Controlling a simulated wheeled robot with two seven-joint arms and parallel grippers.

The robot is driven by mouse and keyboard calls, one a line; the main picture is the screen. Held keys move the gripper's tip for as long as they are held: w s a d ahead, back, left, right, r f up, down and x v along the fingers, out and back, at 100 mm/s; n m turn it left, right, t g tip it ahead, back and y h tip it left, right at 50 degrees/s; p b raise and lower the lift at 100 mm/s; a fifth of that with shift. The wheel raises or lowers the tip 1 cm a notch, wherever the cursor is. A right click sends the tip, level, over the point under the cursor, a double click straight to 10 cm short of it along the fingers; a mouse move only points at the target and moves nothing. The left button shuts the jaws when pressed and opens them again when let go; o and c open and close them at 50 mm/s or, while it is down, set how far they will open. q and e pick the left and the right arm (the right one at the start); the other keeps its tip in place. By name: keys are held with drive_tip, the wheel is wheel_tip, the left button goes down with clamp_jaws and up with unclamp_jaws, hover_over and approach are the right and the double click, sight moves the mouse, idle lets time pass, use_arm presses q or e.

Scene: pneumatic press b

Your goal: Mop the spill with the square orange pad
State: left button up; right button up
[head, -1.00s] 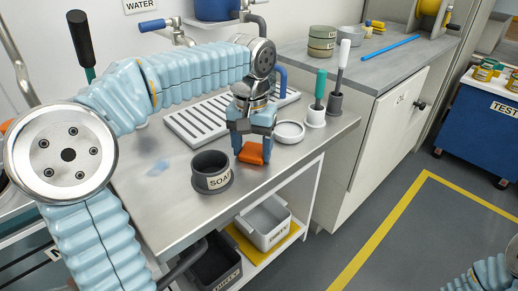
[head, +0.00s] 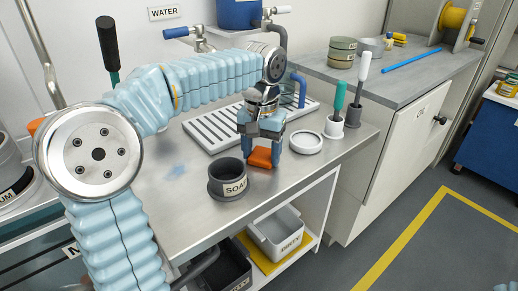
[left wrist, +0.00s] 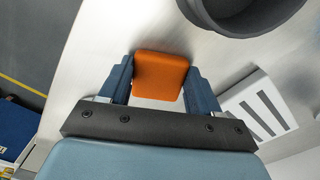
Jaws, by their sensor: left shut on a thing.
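The square orange pad (head: 261,157) is between the fingers of my left gripper (head: 262,150), just above or on the steel bench top; I cannot tell if it touches. In the left wrist view the pad (left wrist: 160,76) sits between the two blue fingers of the left gripper (left wrist: 160,88), which is shut on it. My right gripper is not in view.
A white slatted rack (head: 215,127) lies behind. A white ring-shaped dish (head: 305,142) and brush holders (head: 334,127) stand at right.

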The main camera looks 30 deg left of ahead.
sight(268, 173)
use_arm(q)
drive_tip(key=shift+s+d+b, duration=0.1)
drive_tip(key=shift+s+d, duration=0.4)
drive_tip(key=shift+d, duration=0.3)
drive_tip(key=shift+s+d+b, duration=0.15)
drive_tip(key=shift+s+d, duration=0.4)
drive_tip(key=shift+d, duration=0.3)
drive_tip(key=shift+s+d+b, duration=0.1)
drive_tip(key=shift+s+d, duration=0.4)
drive_tip(key=shift+d, duration=0.3)
drive_tip(key=shift+w+a+p, duration=0.2)
drive_tip(key=shift+w+a, duration=0.05)
drive_tip(key=shift+a, duration=0.25)
drive_tip(key=shift+w+a+p, duration=0.2)
drive_tip(key=shift+a, duration=0.3)
drive_tip(key=shift+w+a, duration=0.3)
drive_tip(key=shift+a, duration=0.45)
drive_tip(key=shift+w+a, duration=0.35)
drive_tip(key=shift+a, duration=0.45)
drive_tip(key=shift+w+a, duration=0.3)
drive_tip(key=shift+a, duration=0.45)
drive_tip(key=shift+r, duration=3.5)
